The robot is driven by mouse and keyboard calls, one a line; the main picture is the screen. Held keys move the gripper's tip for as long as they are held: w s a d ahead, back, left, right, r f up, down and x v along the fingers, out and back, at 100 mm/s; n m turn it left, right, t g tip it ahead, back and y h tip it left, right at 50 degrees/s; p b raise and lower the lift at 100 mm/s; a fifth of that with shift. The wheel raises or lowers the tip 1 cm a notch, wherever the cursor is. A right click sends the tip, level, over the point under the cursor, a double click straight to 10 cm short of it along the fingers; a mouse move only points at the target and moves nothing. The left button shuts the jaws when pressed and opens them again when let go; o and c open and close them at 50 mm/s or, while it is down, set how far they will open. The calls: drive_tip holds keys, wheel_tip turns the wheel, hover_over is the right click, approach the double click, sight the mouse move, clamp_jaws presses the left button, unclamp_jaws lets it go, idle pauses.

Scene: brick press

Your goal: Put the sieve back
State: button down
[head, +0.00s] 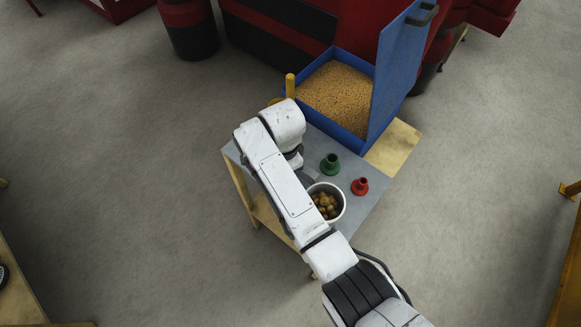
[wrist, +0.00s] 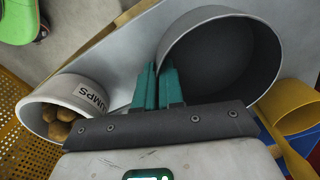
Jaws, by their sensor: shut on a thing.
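A round vessel with a grey rim and wall and a dark inside, which I take for the sieve (wrist: 222,58), fills the upper right of the wrist view. My gripper (wrist: 162,78) has its two teal fingers closed on the left part of its wall. The sieve is tilted in the picture; whether it touches the tabletop I cannot tell. In the head view my arm hides the gripper and the sieve. A white bowl of brown lumps (head: 340,214) stands near the front of the table; its lettered wall (wrist: 85,92) shows left of the fingers.
A blue box of tan grains (head: 350,146), lid upright, stands at the table's back. Green (head: 330,163) and red (head: 360,186) spool-shaped pieces stand on the grey table (head: 364,208). A yellow perforated surface (wrist: 14,150) lies beside the bowl.

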drive_tip(key=c, duration=1.7)
unclamp_jaws()
drive_tip(key=o, duration=0.4)
drive_tip(key=shift+o, duration=0.2)
drive_tip(key=shift+r, duration=0.1)
wheel_tip(320, 180, up, 12)
drive_tip(key=shift+s+b, duration=0.15)
drive_tip(key=shift+b, duration=0.15)
